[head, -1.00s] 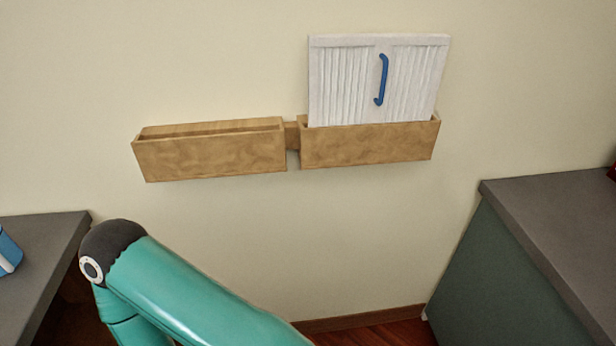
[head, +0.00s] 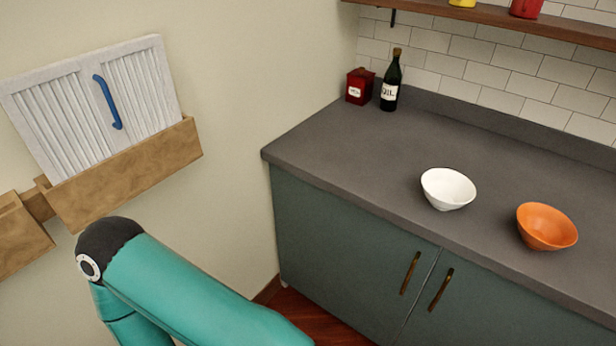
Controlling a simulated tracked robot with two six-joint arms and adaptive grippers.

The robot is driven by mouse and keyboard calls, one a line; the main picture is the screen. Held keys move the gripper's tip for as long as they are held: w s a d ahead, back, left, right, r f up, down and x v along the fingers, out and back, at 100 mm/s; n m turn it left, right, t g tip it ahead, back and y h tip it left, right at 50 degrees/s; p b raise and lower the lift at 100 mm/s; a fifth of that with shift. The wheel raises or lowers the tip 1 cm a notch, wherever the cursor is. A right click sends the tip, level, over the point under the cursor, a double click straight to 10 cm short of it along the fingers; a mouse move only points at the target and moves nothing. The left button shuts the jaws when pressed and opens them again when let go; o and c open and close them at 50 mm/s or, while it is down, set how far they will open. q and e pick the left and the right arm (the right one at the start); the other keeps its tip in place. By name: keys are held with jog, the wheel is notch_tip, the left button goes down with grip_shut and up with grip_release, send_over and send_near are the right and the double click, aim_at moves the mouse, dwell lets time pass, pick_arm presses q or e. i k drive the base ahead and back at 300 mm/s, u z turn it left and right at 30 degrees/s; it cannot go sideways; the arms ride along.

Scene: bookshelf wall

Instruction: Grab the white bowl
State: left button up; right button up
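The white bowl (head: 448,188) stands upright on the grey countertop (head: 350,150) in the right half of the head view, near the counter's front edge. It looks empty, and nothing touches it. A teal arm link of mine fills the lower left, well away from the bowl. Neither of my grippers shows in the view.
An orange bowl (head: 546,226) stands to the right of the white one. A dark oil bottle (head: 391,82) and a red tin (head: 360,86) stand at the back left. A wooden shelf (head: 480,17) hangs above. The counter's left part is clear.

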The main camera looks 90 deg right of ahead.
aim_at(445, 190)
jog(key=u, duration=0.45)
jog(key=i, duration=0.2)
jog(key=z, duration=1.85)
jog(key=i, duration=0.2)
jog(key=z, duration=1.5)
jog(key=i, duration=0.3)
jog(key=z, duration=1)
jog(key=k, duration=0.8)
jog(key=z, duration=0.3)
jog(key=i, duration=0.75)
jog(key=u, duration=0.2)
